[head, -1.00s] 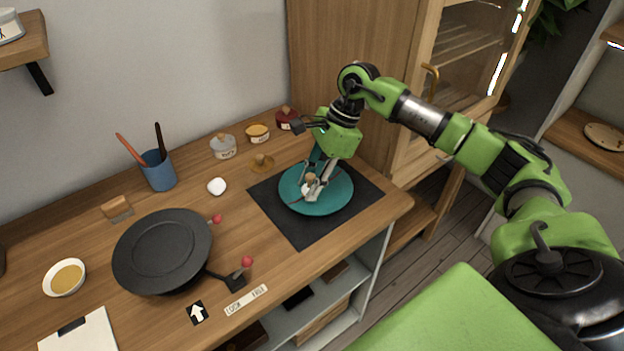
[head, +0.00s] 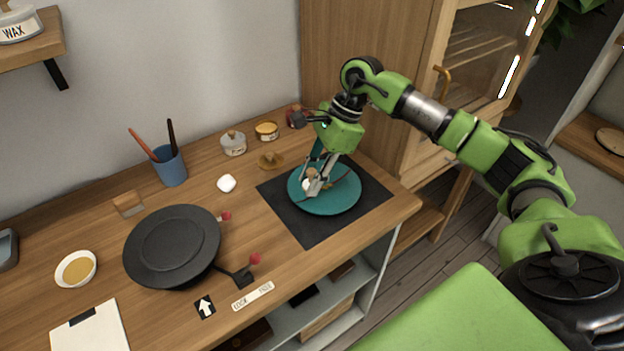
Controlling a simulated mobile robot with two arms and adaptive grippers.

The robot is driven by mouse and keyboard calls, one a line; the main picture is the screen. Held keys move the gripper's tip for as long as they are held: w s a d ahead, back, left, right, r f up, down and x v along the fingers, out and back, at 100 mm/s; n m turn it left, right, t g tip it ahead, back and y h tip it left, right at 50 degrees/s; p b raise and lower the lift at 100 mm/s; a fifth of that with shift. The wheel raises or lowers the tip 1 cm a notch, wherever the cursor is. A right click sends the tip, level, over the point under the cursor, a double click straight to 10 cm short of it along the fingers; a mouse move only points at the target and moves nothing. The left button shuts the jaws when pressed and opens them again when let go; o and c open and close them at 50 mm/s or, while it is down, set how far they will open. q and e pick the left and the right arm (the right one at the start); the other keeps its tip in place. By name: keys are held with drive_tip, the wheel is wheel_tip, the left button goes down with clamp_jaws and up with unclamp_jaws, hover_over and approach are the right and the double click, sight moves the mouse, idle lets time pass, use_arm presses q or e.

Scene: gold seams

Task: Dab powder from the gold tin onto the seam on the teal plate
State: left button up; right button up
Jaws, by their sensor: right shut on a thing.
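The teal plate (head: 341,201) lies on a dark mat at the right of the table. My right gripper (head: 314,187) is over the plate's left half, shut on a small dabber (head: 309,176) with a tan top and a pale underside. The dabber is low over the plate; I cannot tell if it touches. The seam is mostly hidden by the gripper; a thin line shows faintly. The gold tin (head: 266,131), open with yellow contents, stands behind the plate to the left. My left gripper is not in view.
A tan lid-like piece (head: 271,161), a grey tin (head: 233,143) and a red tin (head: 294,116) stand near the gold tin. A white lump (head: 227,183), a blue cup (head: 170,167) and a black round stand (head: 172,246) are left of the mat (head: 316,231).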

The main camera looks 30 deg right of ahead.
sight(308, 172)
drive_tip(key=shift+r+p, duration=1.25)
drive_tip(key=shift+r, duration=1)
